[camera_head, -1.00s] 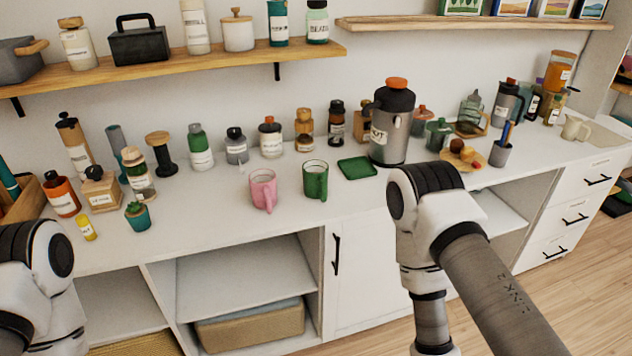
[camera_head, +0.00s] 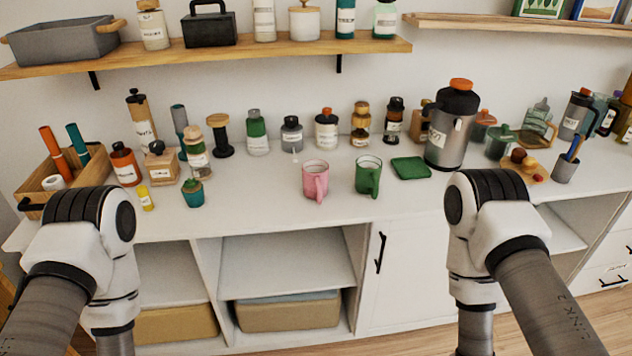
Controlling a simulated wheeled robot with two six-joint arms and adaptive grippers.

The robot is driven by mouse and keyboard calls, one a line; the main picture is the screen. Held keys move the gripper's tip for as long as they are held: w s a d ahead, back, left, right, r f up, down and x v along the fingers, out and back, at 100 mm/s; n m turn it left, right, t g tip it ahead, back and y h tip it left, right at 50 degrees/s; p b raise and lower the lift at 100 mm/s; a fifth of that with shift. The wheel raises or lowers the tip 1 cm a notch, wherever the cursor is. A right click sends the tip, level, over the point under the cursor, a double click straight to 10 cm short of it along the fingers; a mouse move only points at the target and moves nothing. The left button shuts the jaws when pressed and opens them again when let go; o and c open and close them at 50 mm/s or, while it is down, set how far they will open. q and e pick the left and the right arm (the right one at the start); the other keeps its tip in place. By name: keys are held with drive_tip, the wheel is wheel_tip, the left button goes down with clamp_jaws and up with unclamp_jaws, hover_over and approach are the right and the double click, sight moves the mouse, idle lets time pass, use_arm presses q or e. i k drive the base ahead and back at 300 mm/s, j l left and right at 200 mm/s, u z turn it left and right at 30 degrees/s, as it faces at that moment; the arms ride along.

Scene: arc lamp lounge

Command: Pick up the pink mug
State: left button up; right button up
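The pink mug (camera_head: 315,181) stands upright on the white counter (camera_head: 262,203), near its front edge, with its handle toward me. A green mug (camera_head: 368,177) stands just to its right, a small gap apart. My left arm comes in at the lower left and my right arm at the lower right. Both arms are apart from the mugs, with the pink mug between them in the picture. Neither gripper shows; both arms run out of the bottom of the view.
A green square coaster (camera_head: 410,168) and a steel flask (camera_head: 451,128) are right of the mugs. Several jars line the back. A teal plant pot (camera_head: 193,193) and yellow bottle (camera_head: 146,198) are at left. The counter in front of and left of the pink mug is clear.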

sight(315, 172)
drive_tip(key=i+l, duration=0.15)
drive_tip(key=l, duration=0.25)
drive_tip(key=i+l+u, duration=0.1)
drive_tip(key=l, duration=0.3)
drive_tip(key=i+l, duration=0.15)
drive_tip(key=l, duration=0.25)
drive_tip(key=i+l, duration=0.15)
drive_tip(key=l, duration=0.25)
drive_tip(key=i+l+u, duration=0.1)
drive_tip(key=l, duration=0.3)
drive_tip(key=i+l, duration=0.15)
drive_tip(key=l, duration=0.25)
drive_tip(key=i+l, duration=0.1)
drive_tip(key=l, duration=0.35)
drive_tip(key=j+u, duration=0.05)
